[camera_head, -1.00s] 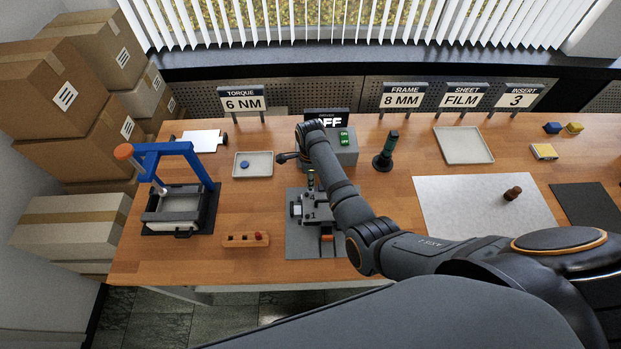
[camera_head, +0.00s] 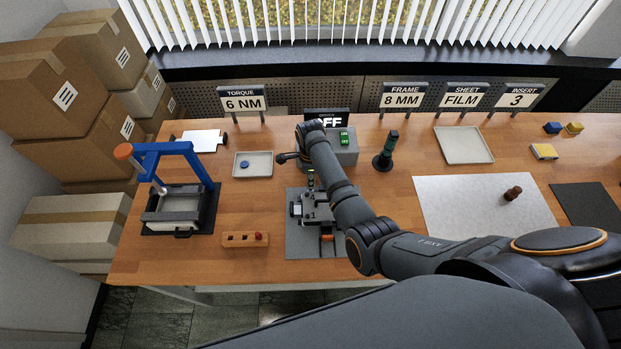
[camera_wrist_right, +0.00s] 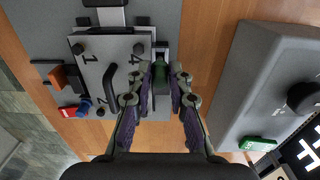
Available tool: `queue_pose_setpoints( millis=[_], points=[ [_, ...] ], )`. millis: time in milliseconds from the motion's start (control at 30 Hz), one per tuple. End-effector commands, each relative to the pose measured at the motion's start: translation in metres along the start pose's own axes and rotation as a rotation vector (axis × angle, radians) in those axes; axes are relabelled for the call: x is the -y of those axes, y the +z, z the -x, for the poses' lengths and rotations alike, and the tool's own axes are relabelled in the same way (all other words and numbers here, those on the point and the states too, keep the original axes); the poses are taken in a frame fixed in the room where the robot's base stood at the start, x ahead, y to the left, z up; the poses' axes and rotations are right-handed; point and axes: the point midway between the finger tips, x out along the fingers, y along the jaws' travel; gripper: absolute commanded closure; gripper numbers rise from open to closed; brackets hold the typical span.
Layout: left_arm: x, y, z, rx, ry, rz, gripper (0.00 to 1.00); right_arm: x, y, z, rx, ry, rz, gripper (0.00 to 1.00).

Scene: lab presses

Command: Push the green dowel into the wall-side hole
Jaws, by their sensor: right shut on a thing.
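The green dowel (camera_wrist_right: 160,72) shows in the right wrist view between the fingertips of my right gripper (camera_wrist_right: 161,88). The gripper is shut on it, at the edge of a light metal plate (camera_wrist_right: 104,72) marked with numbers, on the fixture. In the head view a small green tip (camera_head: 311,174) shows above the fixture (camera_head: 318,207), beside my right arm. The arm covers much of the gripper there. The hole under the dowel is hidden, so I cannot tell how deep the dowel sits. My left gripper is not in view.
A grey control box (camera_head: 340,150) with green buttons stands close behind the fixture. An orange clamp part (camera_wrist_right: 58,77) is on the fixture.

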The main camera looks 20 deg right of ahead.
Motion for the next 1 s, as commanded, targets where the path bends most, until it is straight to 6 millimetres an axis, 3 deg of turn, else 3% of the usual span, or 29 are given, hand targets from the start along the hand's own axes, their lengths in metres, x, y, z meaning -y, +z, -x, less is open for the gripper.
queue_pose_setpoints(
  millis=[1000],
  points=[
    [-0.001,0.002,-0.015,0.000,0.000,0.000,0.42,0.000,0.000,-0.026,0.000,0.001,0.000,1.00]
  ],
)
